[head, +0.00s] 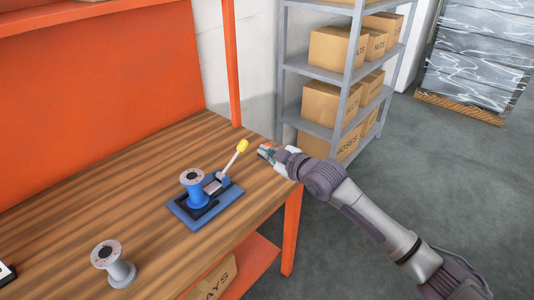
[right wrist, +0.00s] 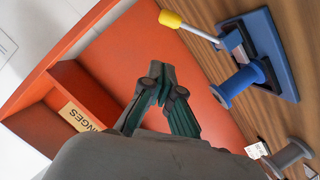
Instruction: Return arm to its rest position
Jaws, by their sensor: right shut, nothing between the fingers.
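My right arm comes in from the lower right of the head view. Its gripper (head: 268,154) is above the right edge of the wooden bench, apart from the dispenser. In the right wrist view the gripper's fingers (right wrist: 160,88) are shut with nothing between them. The blue dispenser frame (head: 205,203) stands on the bench, with a blue spool (head: 194,190) on it and a lever with a yellow knob (head: 242,146) tilted up to the right. The dispenser also shows at the upper right of the right wrist view (right wrist: 275,55). My left gripper is not in view.
A grey spool (head: 118,270) stands on the wooden bench (head: 90,200). An orange post (head: 231,60) rises at the bench's back corner. Grey shelves (head: 318,72) with cardboard boxes stand behind my right gripper. Open floor (head: 440,160) lies to the right.

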